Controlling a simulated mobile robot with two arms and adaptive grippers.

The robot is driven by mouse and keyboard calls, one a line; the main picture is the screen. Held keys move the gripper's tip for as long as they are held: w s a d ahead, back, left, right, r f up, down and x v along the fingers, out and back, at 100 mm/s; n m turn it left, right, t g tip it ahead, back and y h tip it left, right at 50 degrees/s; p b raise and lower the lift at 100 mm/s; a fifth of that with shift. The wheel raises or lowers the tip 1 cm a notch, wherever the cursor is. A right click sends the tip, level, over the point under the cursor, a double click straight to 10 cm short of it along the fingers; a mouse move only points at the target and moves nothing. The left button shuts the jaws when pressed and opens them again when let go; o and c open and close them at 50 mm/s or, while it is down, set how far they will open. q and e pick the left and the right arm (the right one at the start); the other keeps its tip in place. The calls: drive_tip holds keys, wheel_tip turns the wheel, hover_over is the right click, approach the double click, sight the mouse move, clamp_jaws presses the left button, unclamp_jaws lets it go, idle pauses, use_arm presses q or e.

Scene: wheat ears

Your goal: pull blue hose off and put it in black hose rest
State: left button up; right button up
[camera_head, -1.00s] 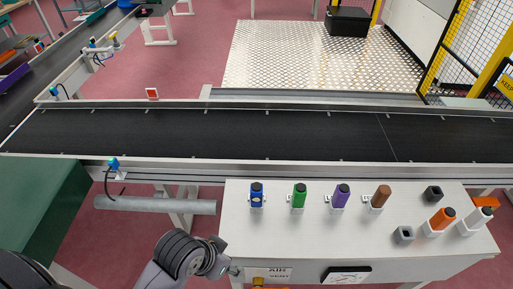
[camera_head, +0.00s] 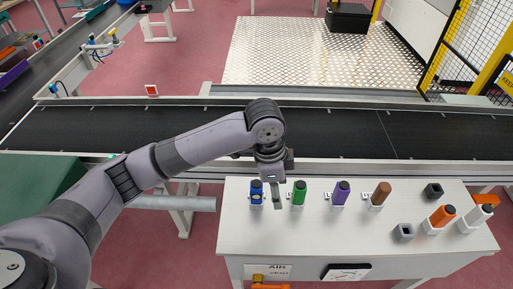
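The blue hose (camera_head: 256,194) stands upright in its fitting near the left end of the white table, with a dark top. My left gripper (camera_head: 277,203) points down just right of the blue hose, between it and the green hose (camera_head: 299,193). The fingers are seen edge-on, so I cannot tell whether they are open or shut. A small gap shows between them and the blue hose. The black hose rest (camera_head: 434,191), a square socket, is empty at the right back of the table. My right gripper is not in view.
A purple hose (camera_head: 342,192) and a brown hose (camera_head: 381,194) stand further right. An empty grey rest (camera_head: 404,232), an orange hose (camera_head: 442,217) and a white hose (camera_head: 481,215) are at the right. The table front (camera_head: 300,238) is clear. A conveyor (camera_head: 340,135) runs behind.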

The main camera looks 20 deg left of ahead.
use_arm(q)
wheel_tip(320, 180, up, 7)
drive_tip(key=y, duration=0.2)
hover_over(256, 184)
drive_tip(key=shift+g, duration=0.3)
wheel_tip(256, 184, down, 17)
drive_tip(key=shift+d+f+p, duration=0.1)
drive_tip(key=shift+p, duration=0.95)
drive_tip(key=shift+c, duration=0.2)
clamp_jaws()
drive_tip(key=shift+r+p, duration=0.65)
drive_tip(key=shift+p, duration=0.25)
idle(0.3)
drive_tip(key=c, duration=0.6)
unclamp_jaws()
clamp_jaws()
